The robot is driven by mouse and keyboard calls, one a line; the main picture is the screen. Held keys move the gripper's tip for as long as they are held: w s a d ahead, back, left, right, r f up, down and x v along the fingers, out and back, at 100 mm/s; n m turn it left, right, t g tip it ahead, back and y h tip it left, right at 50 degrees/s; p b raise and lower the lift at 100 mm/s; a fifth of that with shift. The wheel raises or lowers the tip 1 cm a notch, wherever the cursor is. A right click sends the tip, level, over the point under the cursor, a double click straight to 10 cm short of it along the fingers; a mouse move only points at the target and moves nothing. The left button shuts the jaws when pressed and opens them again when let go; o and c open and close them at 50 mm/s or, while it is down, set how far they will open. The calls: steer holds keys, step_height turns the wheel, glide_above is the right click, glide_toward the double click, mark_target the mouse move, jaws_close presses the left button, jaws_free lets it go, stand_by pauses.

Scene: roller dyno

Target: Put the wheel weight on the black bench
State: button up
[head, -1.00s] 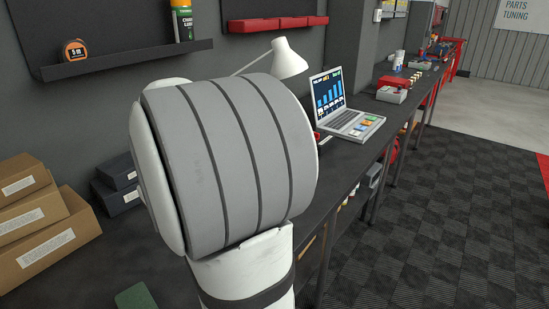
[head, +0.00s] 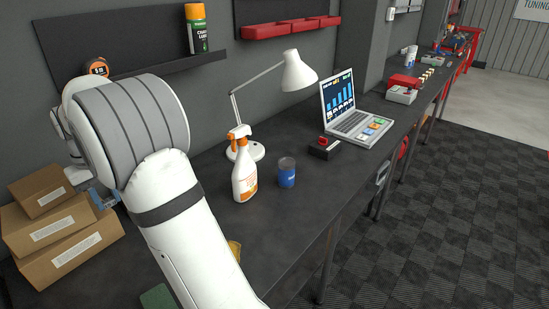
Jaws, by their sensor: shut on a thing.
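The black bench (head: 262,228) runs along the wall from the near left to the far right, with a dark flat top. My white and grey arm rises from the bottom and covers the left part of it. I cannot make out my gripper; it seems hidden behind the arm's big grey joint. A small blue-grey part (head: 104,197) shows below that joint, beside the boxes, and I cannot tell what it is. I see no wheel weight in the head view.
On the bench stand cardboard boxes (head: 62,236), a spray bottle (head: 244,176), a blue-labelled cup (head: 286,173), a white lamp (head: 297,72), a small red-and-black device (head: 325,147) and a laptop (head: 350,116). The bench top before the bottle and cup is clear. Checkered floor (head: 440,210) lies open at right.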

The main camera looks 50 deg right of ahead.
mark_target(129, 252)
steer(key=shift+w+a+r, duration=0.1)
steer(key=shift+w+a, duration=0.15)
steer(key=shift+a, duration=0.1)
step_height(129, 252, down, 18)
steer(key=p, duration=0.2)
steer(key=shift+p, duration=0.3)
steer(key=o, duration=0.5)
steer(key=shift+f, duration=0.25)
steer(key=shift+c, duration=0.2)
steer(key=o, duration=0.5)
steer(key=shift+r, duration=0.1)
steer(key=shift+c, duration=0.2)
